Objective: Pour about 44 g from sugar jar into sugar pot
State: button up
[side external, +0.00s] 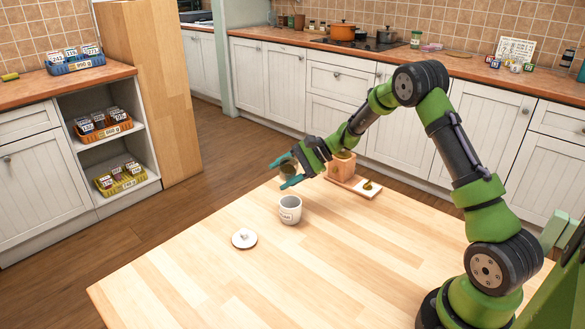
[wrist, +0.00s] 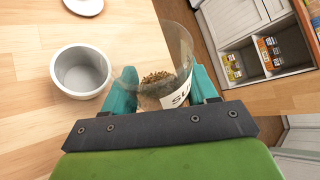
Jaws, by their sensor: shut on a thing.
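My gripper (side external: 284,173) is shut on the clear sugar jar (side external: 288,164), held above the far left part of the table. In the wrist view the jar (wrist: 182,62) sits between the teal fingers of my gripper (wrist: 164,95). Its white label reads "SU", the rest cut off, and brown grains lie inside. How far the jar tilts is hard to tell. The white sugar pot (side external: 290,212) stands upright and open on the table, apart from the jar. In the wrist view the pot (wrist: 82,72) is left of the jar, and its visible inside looks bare.
A white lid (side external: 244,239) with a knob lies on the table (side external: 200,285), left of the pot. A wooden block (side external: 342,166) and a small board (side external: 357,186) stand at the table's far edge, behind my gripper. The table's front is clear.

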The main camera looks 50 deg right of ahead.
jog(key=shift+f+n+h, duration=0.3)
jog(key=shift+f, duration=0.05)
jog(key=shift+w+r+n+t+h, duration=0.1)
jog(key=shift+r+n+t+h, duration=0.2)
jog(key=shift+r+n+t, duration=0.15)
jog(key=shift+d+f+n+t+h, duration=0.15)
jog(key=shift+f+n+t+h, duration=0.25)
jog(key=shift+f, duration=0.65)
jog(key=shift+w+r+n+t+h, duration=0.1)
jog(key=shift+r+n+t+h, duration=0.2)
jog(key=shift+r+n+t, duration=0.3)
jog(key=shift+s+a+r+n+t, duration=0.3)
jog(key=shift+n+t, duration=0.15)
jog(key=shift+s+a+f+n+t+h, duration=0.1)
jog(key=shift+f+n+t+h, duration=0.15)
jog(key=shift+n+t+h, duration=0.25)
jog(key=shift+s+a+r+n+t+b, duration=0.25)
jog(key=shift+r+n+t, duration=0.3)
jog(key=shift+n, duration=0.15)
jog(key=shift+s+a+r+n+t+b, duration=0.1)
jog(key=shift+s+r+n+t, duration=0.1)
jog(key=shift+r+n+t, duration=0.35)
dwell(3.4)
